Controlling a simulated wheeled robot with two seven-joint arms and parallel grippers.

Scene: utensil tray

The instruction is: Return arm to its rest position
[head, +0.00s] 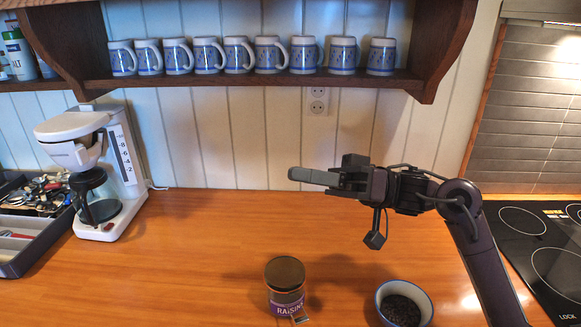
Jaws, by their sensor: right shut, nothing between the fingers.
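My right arm comes in from the lower right. Its gripper (298,175) is shut and empty, held in the air above the wooden counter and pointing left. The shadow of the arm falls on the counter below it. My left gripper is not in view.
A raisins jar (285,284) and a bowl with dark contents (405,301) stand at the counter's front. A coffee maker (88,165) and a utensil tray (14,257) are at left. A mug shelf (250,80) hangs above; a cooktop (540,235) is right. The middle counter is clear.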

